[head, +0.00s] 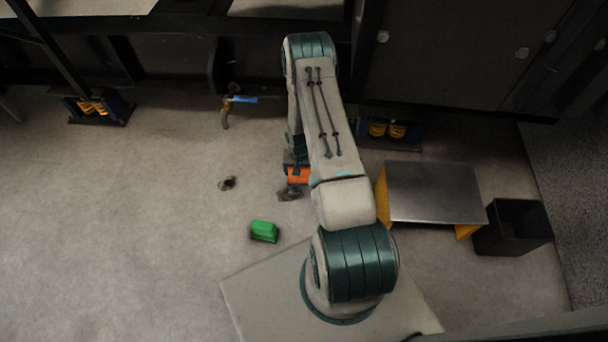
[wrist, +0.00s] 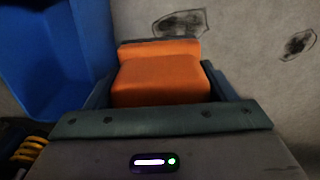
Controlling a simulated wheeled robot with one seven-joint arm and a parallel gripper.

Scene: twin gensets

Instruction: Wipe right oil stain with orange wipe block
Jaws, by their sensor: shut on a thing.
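My gripper (wrist: 160,88) is shut on the orange wipe block (wrist: 160,77), with one finger on each side of it. In the head view the orange block (head: 299,176) shows partly below the gripper, beside my forearm. The right oil stain (head: 289,193) is a dark smear on the floor just below the block in the picture. In the wrist view this stain (wrist: 180,22) lies just beyond the block, its near edge partly hidden. A second, left stain (head: 228,183) also shows in the wrist view (wrist: 298,44). I cannot tell whether the block touches the floor.
A green block (head: 264,231) lies on the floor near my base. A metal-topped stand (head: 434,192) with yellow sides and a black bin (head: 513,227) are at right. A blue spring mount (head: 390,132) is close to the gripper. The floor at left is mostly clear.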

